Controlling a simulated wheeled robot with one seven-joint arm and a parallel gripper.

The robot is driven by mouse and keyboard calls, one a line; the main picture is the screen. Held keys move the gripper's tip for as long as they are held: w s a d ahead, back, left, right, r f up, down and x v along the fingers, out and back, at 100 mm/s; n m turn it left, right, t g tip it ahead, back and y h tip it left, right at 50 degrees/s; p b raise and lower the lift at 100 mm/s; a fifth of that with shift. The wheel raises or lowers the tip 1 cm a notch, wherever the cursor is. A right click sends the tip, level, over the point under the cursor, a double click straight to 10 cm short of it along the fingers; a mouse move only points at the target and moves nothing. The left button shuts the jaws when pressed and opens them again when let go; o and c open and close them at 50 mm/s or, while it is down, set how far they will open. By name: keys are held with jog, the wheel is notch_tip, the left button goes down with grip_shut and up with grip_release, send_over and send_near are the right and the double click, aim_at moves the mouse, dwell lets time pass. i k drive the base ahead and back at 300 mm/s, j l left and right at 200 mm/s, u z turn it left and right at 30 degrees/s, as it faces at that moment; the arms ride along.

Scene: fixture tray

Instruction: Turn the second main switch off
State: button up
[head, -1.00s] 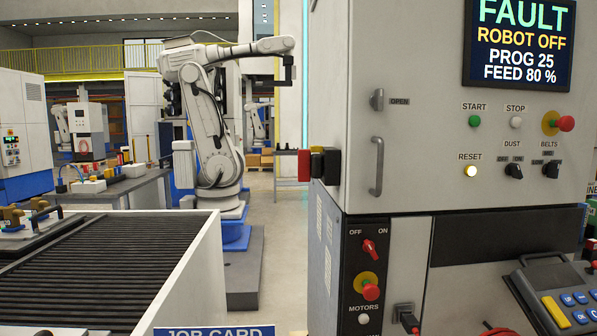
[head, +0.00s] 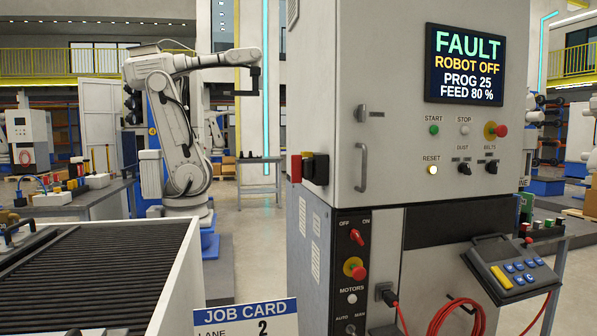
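A red rotary switch (head: 357,237) marked OFF and ON sits on the black lower panel of a grey control cabinet (head: 340,100). Its handle is tilted, but I cannot tell which label it points to. A red block (head: 296,168) and a black block (head: 315,169) stick out at the cabinet's left edge; their fronts are turned away from me. I cannot tell which of these is the second main switch. The cabinet screen (head: 465,65) reads FAULT, ROBOT OFF, PROG 25, FEED 80 %. My gripper is not in view.
A roller conveyor (head: 90,270) fills the lower left, with a job card (head: 246,318) reading LANE 2 beside it. A teach pendant (head: 510,268) and red cable (head: 455,318) are at the cabinet's lower right. A white robot arm (head: 170,120) stands behind. Open floor lies between conveyor and cabinet.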

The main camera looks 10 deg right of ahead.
aim_at(300, 168)
jog(key=i+l+u, duration=0.2)
jog(key=l, duration=0.35)
jog(key=l+u, duration=0.2)
jog(key=l, duration=0.35)
jog(key=i+l+u, duration=0.2)
jog(key=l, duration=0.4)
jog(key=k, duration=0.05)
